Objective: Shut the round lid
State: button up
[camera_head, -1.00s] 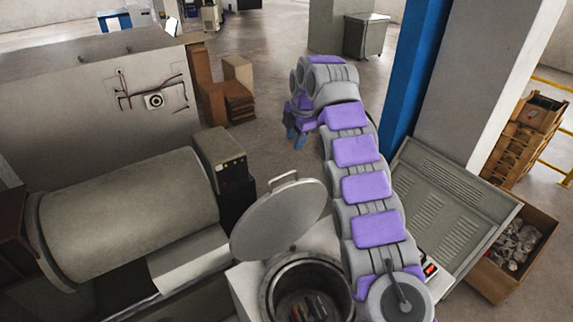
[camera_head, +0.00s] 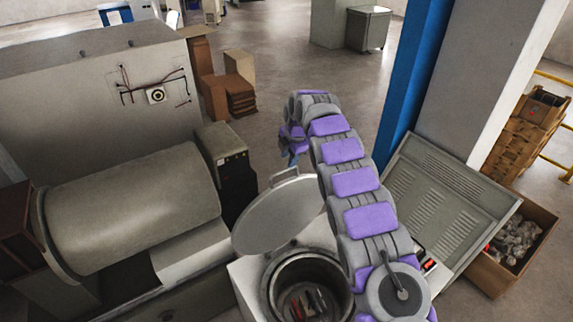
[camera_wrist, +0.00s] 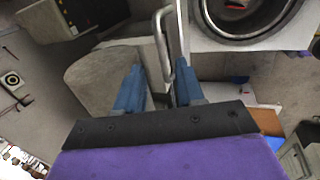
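The round grey lid (camera_head: 280,216) stands tilted up, open, at the back of a round pot (camera_head: 272,290) in the head view. Its bar handle (camera_head: 284,176) is at the upper edge. My gripper (camera_head: 291,160) is just behind and above the handle, small and partly hidden by my arm. In the wrist view my gripper (camera_wrist: 159,72) is open, with two blue fingers apart. The handle (camera_wrist: 160,35) reaches between the fingertips; contact cannot be told. The lid shows nearly edge-on there, and the pot's dark opening (camera_wrist: 240,14) is at the upper right.
Several thin pieces lie in the pot. A large grey cylinder machine (camera_head: 130,210) stands left, with a dark control box (camera_head: 232,170) near the lid. A slanted grey panel (camera_head: 445,205) and a blue column (camera_head: 410,80) stand right. Floor behind is open.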

jog(key=p, duration=0.1)
send_over(287, 179)
notch_tip(287, 179, down, 6)
jog(key=shift+r, duration=0.2)
grip_shut()
dwell(0.6)
